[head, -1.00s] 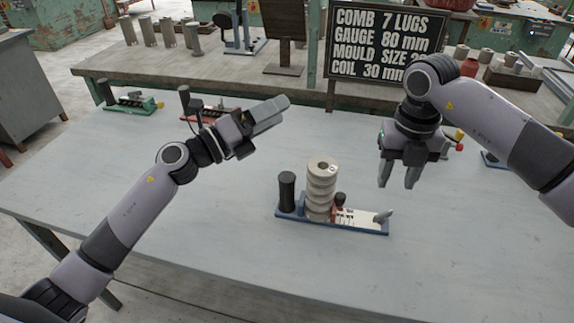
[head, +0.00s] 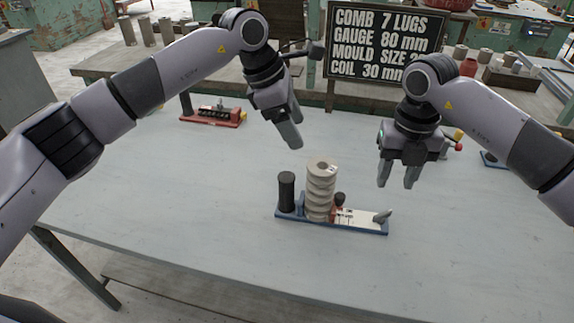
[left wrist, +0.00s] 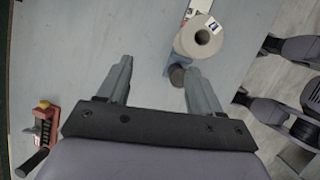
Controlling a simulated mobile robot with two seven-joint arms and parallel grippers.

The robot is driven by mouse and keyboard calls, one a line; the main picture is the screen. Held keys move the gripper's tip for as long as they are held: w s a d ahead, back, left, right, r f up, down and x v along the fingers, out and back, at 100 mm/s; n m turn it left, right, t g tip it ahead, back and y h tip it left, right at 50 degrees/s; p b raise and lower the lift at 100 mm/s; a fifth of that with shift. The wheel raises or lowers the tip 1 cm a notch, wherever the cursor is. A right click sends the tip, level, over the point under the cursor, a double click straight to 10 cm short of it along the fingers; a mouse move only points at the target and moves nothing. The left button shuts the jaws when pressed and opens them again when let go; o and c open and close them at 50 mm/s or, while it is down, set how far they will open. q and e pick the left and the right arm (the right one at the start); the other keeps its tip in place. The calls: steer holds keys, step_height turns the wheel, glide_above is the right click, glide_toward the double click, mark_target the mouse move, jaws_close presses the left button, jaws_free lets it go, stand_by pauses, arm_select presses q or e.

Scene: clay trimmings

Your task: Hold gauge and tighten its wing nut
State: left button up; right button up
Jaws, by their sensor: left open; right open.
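The gauge has a blue base (head: 362,229) lying on the table, with an upright black handle (head: 287,190) at its left end. A stack of grey rings (head: 321,188) stands beside the handle. Right of it are a small red part with a dark knob (head: 340,199), a white marked plate (head: 357,216) and a grey wing-shaped piece (head: 383,215) at the right end. My left gripper (head: 291,140) is open and empty, above and behind the stack. In the left wrist view the stack (left wrist: 203,38) shows beyond the right finger.
A red tool (head: 215,115) lies at the table's back left; it also shows in the left wrist view (left wrist: 42,128). Another tool with red and yellow knobs (head: 458,140) is partly behind my right gripper. A lettered sign (head: 384,43) stands behind. The front table is clear.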

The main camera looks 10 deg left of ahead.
mark_target(287, 191)
arm_select(q)
steer(key=s+f+y, duration=0.1)
steer(key=f, duration=0.1)
steer(key=s+f+m+g+y, duration=0.1)
steer(key=f, duration=0.2)
steer(key=s+f+y, duration=0.1)
steer(key=f+y, duration=0.1)
steer(key=shift+s+a+f+m+g, duration=0.1)
steer(key=shift+s+f+m+g, duration=0.2)
steer(key=shift+f+m+g, duration=0.1)
steer(key=shift+f, duration=3.55)
steer(key=c, duration=1.1)
jaws_close()
arm_select(e)
steer(key=shift+c, duration=0.7)
